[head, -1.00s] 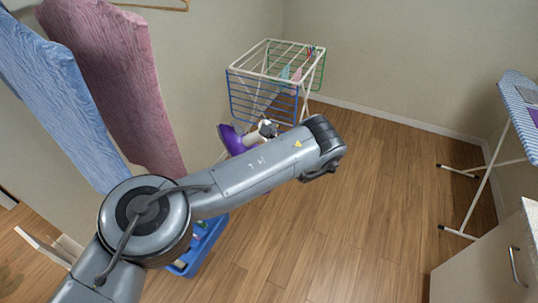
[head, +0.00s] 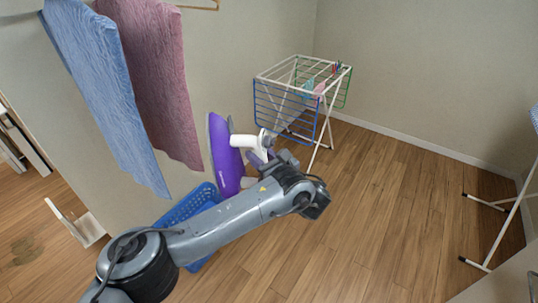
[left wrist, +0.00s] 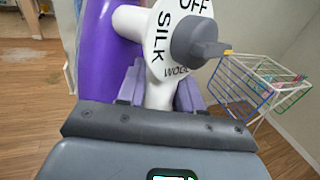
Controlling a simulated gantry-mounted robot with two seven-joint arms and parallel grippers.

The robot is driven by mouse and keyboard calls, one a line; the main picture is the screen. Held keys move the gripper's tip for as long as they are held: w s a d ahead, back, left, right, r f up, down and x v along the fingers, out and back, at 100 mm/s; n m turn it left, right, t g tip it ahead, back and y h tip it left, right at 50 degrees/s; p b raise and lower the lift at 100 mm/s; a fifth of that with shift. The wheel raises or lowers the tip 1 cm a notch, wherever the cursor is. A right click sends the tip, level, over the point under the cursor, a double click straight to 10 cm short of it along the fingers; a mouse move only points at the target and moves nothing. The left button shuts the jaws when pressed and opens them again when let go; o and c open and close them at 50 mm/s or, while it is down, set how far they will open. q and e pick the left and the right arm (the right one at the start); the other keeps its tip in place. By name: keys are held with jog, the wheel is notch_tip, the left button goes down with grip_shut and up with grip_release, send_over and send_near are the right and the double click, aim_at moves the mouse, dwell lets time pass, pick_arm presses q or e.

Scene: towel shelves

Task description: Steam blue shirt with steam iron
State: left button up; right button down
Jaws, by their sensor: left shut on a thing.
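The blue shirt (head: 100,90) hangs at the upper left in the head view, beside a pink hanging cloth (head: 155,80). The purple and white steam iron (head: 222,160) is held upright in my left gripper (head: 262,150), to the right of the blue shirt and apart from it. In the left wrist view the iron's white body and dial (left wrist: 178,38), marked OFF, SILK and WOOL, fill the space above the jaws. My left gripper (left wrist: 160,95) is shut on the iron's white part. My right gripper is not in view.
A blue basket (head: 190,208) stands on the floor below the hanging cloths, partly behind my left arm. A drying rack (head: 300,95) stands by the back wall. Ironing board legs (head: 500,225) show at the right. The wooden floor between is clear.

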aim_at(235, 153)
pick_arm(q)
jog(key=shift+s+a+r+y, duration=0.1)
jog(key=shift+s+a+y, duration=0.1)
jog(key=shift+a+y, duration=0.15)
jog(key=shift+w+a, duration=0.2)
jog(key=shift+a, duration=0.7)
jog(key=a, duration=0.3)
jog(key=a+p, duration=0.1)
jog(key=a, duration=0.1)
jog(key=shift+w, duration=0.4)
jog(key=a, duration=0.4)
jog(key=shift+w, duration=0.3)
jog(key=shift+w+a+b, duration=0.2)
jog(key=shift+a+b, duration=0.1)
jog(key=shift+a, duration=1)
